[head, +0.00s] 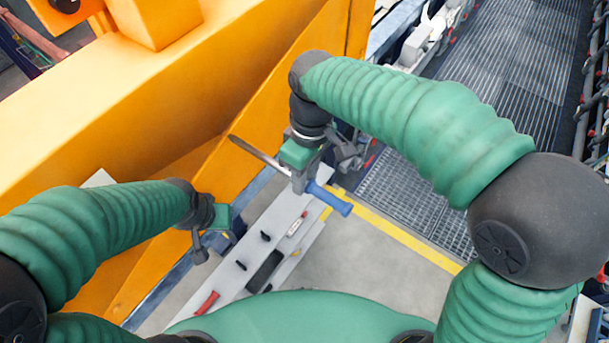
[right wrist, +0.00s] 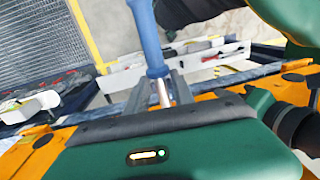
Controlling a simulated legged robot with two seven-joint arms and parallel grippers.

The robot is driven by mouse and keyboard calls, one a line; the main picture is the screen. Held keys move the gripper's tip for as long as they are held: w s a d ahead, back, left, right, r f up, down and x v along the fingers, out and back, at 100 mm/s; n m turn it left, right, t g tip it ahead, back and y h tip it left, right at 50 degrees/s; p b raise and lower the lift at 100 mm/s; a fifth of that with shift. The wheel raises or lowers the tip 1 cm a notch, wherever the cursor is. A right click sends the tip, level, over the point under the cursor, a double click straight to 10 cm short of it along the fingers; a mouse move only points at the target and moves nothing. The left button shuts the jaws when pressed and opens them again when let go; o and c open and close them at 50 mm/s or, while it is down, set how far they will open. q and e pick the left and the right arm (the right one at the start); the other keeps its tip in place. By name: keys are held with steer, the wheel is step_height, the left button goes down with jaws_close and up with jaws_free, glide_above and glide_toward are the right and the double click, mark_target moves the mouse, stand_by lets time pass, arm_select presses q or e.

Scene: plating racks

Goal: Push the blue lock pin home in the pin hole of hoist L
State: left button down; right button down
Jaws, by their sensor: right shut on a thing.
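The blue lock pin has a blue handle (head: 330,199) and a long steel shaft (head: 258,153). My right gripper (head: 308,182) is shut on it near where handle and shaft meet. The pin lies tilted, its bare tip up and left in front of the orange hoist structure (head: 235,165), handle toward the lower right. In the right wrist view the pin (right wrist: 148,38) passes between the two fingers (right wrist: 160,92). I cannot make out the pin hole. My left gripper (head: 212,244) hangs near the orange panel's lower edge; its jaw opening is unclear.
A pale shelf (head: 285,222) below the grippers carries a red-handled tool (head: 207,303), a dark block (head: 264,271) and small dark pegs. A yellow floor line (head: 400,233) borders grey grating (head: 400,200) at the right. The orange beam (head: 200,85) fills the upper left.

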arm_select(q)
steer(key=shift+r, duration=0.2)
stand_by(0.5)
steer(key=shift+w, duration=0.15)
steer(key=shift+d+r+p, duration=0.1)
steer(key=shift+r+p, duration=0.1)
steer(key=shift+p, duration=0.2)
steer(key=shift+r, duration=0.25)
stand_by(0.6)
steer(key=shift+r+p, duration=0.15)
steer(key=shift+p, duration=0.25)
steer(key=shift+w+p+v, duration=0.2)
steer(key=shift+p+v, duration=0.6)
steer(key=shift+p, duration=0.05)
steer(key=shift+w+p+v, duration=0.15)
steer(key=shift+p+v, duration=0.6)
steer(key=shift+p, duration=0.05)
stand_by(3.9)
